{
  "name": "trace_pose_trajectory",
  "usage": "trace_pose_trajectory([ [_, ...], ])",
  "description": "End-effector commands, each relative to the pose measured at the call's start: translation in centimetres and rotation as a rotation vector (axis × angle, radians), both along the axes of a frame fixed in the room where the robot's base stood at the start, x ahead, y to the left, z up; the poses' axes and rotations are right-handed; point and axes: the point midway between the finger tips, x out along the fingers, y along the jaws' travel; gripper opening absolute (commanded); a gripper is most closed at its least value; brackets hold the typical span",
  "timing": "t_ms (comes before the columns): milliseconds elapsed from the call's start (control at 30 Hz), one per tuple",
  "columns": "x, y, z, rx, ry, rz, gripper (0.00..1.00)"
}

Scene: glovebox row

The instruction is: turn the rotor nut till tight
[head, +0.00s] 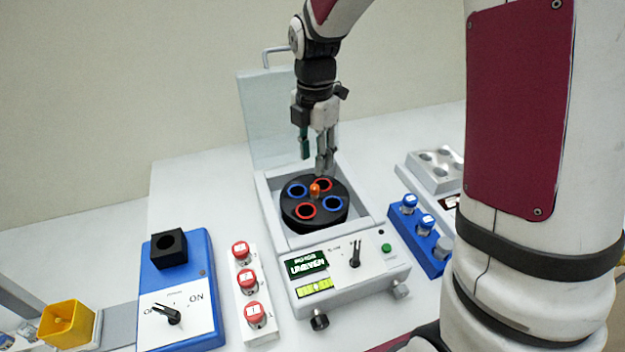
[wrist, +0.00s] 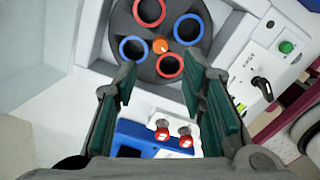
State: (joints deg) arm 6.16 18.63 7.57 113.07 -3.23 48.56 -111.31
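The rotor (head: 314,217) is a black disc inside the open centrifuge (head: 262,196), with red and blue rings around several holes. The orange rotor nut (head: 315,189) stands at its centre. The nut (wrist: 160,45) also shows in the wrist view, beyond the fingertips. My gripper (head: 314,165) is above the rotor, apart from the nut. In the wrist view my gripper (wrist: 160,85) has its green-padded fingers spread wide with nothing between them.
The centrifuge's raised lid (head: 268,120) stands behind the rotor. Its front panel has a display reading UNEVEN (head: 306,265), a black knob (head: 355,254) and a green button (head: 386,248). Red-capped tubes (head: 249,280) stand left, a blue rack (head: 424,232) right.

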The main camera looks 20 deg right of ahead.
Motion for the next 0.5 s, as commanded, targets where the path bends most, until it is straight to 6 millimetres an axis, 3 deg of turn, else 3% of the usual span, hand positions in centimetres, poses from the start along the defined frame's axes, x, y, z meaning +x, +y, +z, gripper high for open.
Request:
trace_pose_trajectory([
  [200, -0.1, 0.0, -4.3, 0.0, 0.003, 0.0, 0.38],
  [500, -0.1, 0.0, -7.8, 0.0, 0.001, -0.001, 0.38],
])
